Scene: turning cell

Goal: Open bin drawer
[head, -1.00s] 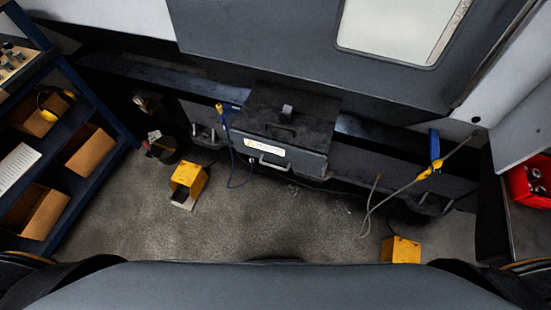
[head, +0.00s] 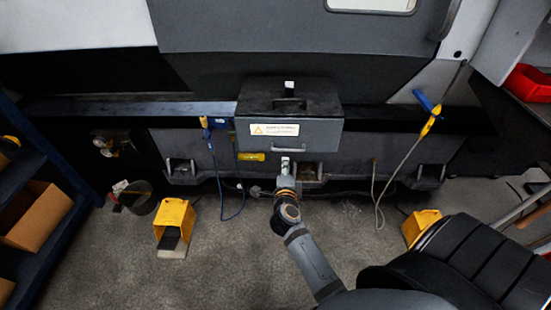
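The bin drawer (head: 323,134) is a dark grey box front with a white warning label, low on the machine in the middle of the head view. A thin bar handle (head: 262,149) runs along its lower front edge. I see no clear gap showing the drawer pulled out. My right gripper (head: 286,162) points at the machine just below the handle's middle. It looks very near the handle, but I cannot tell whether it touches it. Its fingers are too small and foreshortened to show open or shut. My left gripper is not in view.
A blue hose (head: 219,185) hangs left of the drawer and a grey hose (head: 379,190) hangs to the right. Yellow pedal boxes stand on the floor at left (head: 174,222) and right (head: 421,226). A blue shelf rack (head: 50,165) is at far left.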

